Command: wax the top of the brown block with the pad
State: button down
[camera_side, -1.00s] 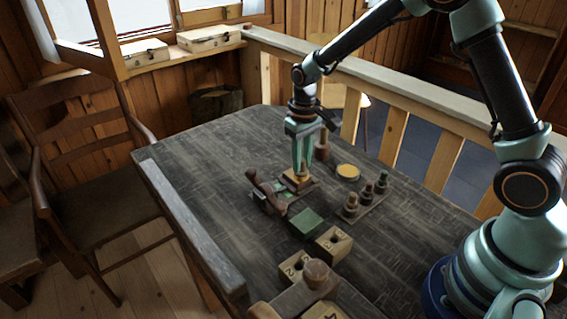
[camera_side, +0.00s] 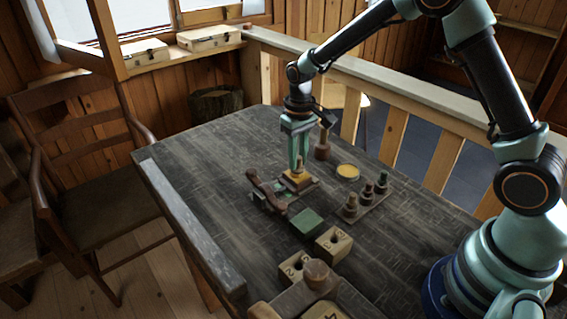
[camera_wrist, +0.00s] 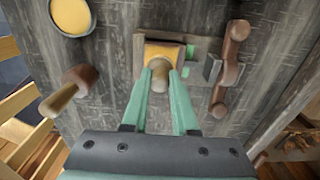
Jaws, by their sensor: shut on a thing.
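My gripper (camera_side: 298,168) is shut on the light wooden knob of the pad (camera_wrist: 163,51), which has an orange-yellow top. The wrist view shows both teal fingers (camera_wrist: 160,72) closing on the knob. The brown block (camera_side: 296,187) lies under the pad on a dark base board, mostly hidden by it. The pad appears to rest on the block's top, but I cannot tell for certain whether they touch. A brown-handled clamp (camera_side: 266,190) stands beside the block; it also shows in the wrist view (camera_wrist: 228,68).
A round tin with yellow contents (camera_side: 348,172) and an upright wooden-handled tool (camera_side: 322,147) stand behind on the right. A rack of turned spools (camera_side: 366,197), a green block (camera_side: 307,222) and numbered wooden blocks (camera_side: 333,244) sit nearer. The table's left side is clear.

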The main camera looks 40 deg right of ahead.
jog(key=s, duration=0.3)
jog(key=shift+s, duration=0.15)
jog(key=shift+w, duration=3.2)
jog(key=shift+w+r, duration=0.1)
jog(key=shift+w, duration=0.1)
notch_tip(320, 180, up, 8)
